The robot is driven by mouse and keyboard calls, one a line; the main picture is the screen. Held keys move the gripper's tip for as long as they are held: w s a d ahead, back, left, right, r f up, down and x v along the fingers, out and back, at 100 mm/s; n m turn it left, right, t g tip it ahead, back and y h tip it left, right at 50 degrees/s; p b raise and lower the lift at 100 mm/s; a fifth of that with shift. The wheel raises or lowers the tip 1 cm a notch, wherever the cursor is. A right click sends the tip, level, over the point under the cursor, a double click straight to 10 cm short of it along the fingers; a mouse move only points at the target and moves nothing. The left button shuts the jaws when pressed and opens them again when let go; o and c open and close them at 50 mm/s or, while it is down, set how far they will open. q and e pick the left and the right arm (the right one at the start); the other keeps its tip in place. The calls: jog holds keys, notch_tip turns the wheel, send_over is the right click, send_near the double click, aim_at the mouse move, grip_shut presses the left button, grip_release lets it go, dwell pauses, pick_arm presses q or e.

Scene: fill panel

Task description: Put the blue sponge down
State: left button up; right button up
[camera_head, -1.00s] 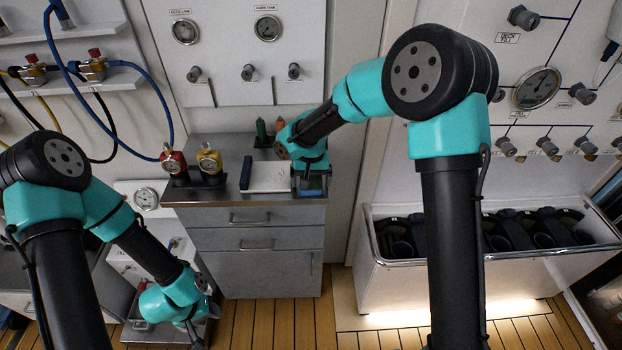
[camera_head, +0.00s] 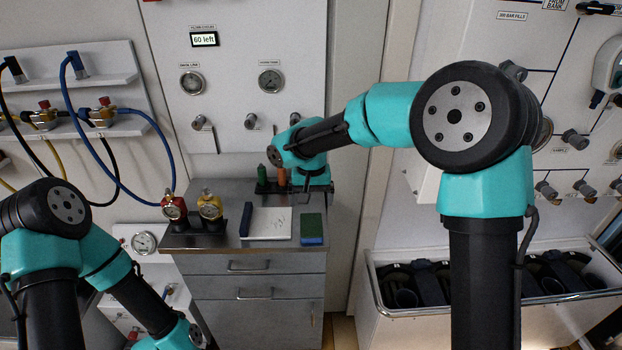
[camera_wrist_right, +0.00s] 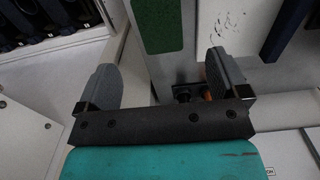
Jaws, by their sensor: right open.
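The sponge, blue below with a green top (camera_head: 311,228), lies flat on the grey counter (camera_head: 345,215) near its right front corner. In the right wrist view its green face (camera_wrist_right: 160,25) shows at the top, cut off by the edge. My right gripper (camera_wrist_right: 163,75) is open and empty, with the sponge just beyond its two fingertips. In the head view that gripper is behind the sponge and its fingers are hard to make out. My left arm's wrist (camera_head: 180,338) is at the bottom edge; its jaws are out of frame.
A white clipboard-like sheet (camera_head: 267,223) with a dark bar lies left of the sponge. Red (camera_head: 174,207) and gold (camera_head: 210,206) gauge regulators stand further left. Green and orange upright items (camera_head: 272,178) stand at the back, close to my right gripper.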

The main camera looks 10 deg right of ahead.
notch_tip(320, 180, up, 6)
jog(key=shift+r, duration=0.2)
dwell(0.5)
